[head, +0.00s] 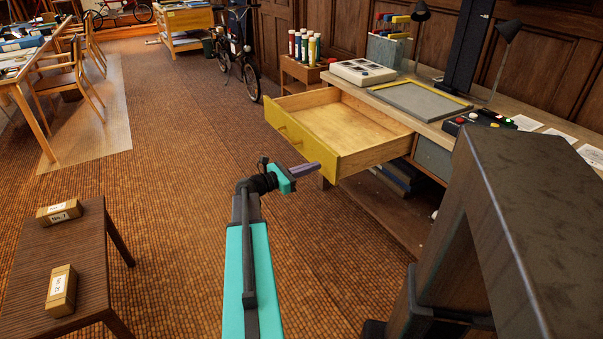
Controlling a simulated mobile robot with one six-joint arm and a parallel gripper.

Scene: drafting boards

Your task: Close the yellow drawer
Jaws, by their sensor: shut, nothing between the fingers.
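The yellow drawer (301,143) is pulled far out from under the wooden desk (428,126). Its yellow front faces left and its pale wooden inside looks empty. My gripper (305,170) is shut and empty, with its purple-grey fingers pointing right. In the picture it lies just below the near end of the drawer front. I cannot tell whether it touches the drawer.
A small dark table (80,254) with two labelled boxes stands at the lower left. A large dark structure (520,230) fills the lower right. The desk bears a grey framed panel (420,99) and a button box (480,121). Floor left of the drawer is clear.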

